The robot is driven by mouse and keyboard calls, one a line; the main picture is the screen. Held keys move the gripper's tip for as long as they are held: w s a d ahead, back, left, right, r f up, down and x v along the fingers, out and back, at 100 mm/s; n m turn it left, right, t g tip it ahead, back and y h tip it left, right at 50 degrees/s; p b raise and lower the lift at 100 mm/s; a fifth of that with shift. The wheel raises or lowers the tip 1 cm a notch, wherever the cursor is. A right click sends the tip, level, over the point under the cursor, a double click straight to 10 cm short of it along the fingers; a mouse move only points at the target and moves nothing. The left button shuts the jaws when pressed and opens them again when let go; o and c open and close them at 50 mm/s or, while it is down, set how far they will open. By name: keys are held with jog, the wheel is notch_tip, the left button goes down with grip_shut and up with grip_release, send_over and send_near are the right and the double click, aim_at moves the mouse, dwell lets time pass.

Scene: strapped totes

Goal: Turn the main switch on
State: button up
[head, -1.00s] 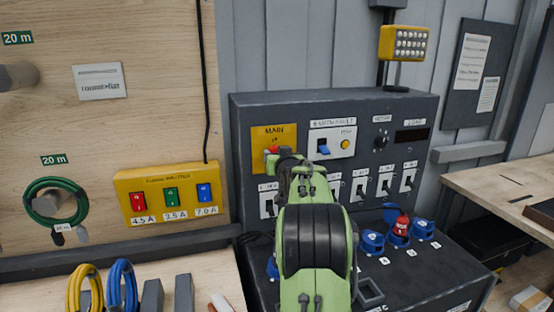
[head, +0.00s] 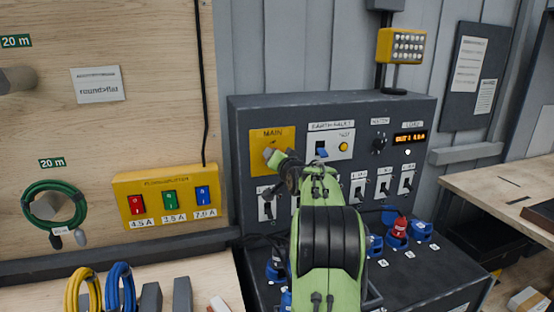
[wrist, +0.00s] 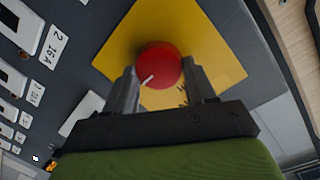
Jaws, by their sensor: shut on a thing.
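The main switch is a round red knob (wrist: 160,62) on a yellow plate, which in the head view (head: 259,134) carries the label MAIN. A short white mark shows on the knob's face in the wrist view. My gripper (wrist: 162,84) has a finger on each side of the knob and is shut on it. In the head view my gripper (head: 272,155) covers the knob, so its red is hidden there. The load display (head: 410,137) on the dark panel is lit with orange characters.
White switches (head: 383,187) line the panel to the right and below the plate. A blue toggle and a yellow test button (head: 343,146) sit beside it. Blue sockets (head: 421,230), one with a red plug (head: 398,228), stand below. A yellow box (head: 167,196) hangs at left.

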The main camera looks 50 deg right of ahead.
dwell(0.3)
jog(key=o, duration=1)
jog(key=shift+o, duration=0.2)
jog(key=b+v, duration=0.2)
jog(key=v, duration=1.3)
jog(key=shift+s+b, duration=0.35)
jog(key=shift+b, duration=0.05)
jog(key=shift+a+r, duration=0.15)
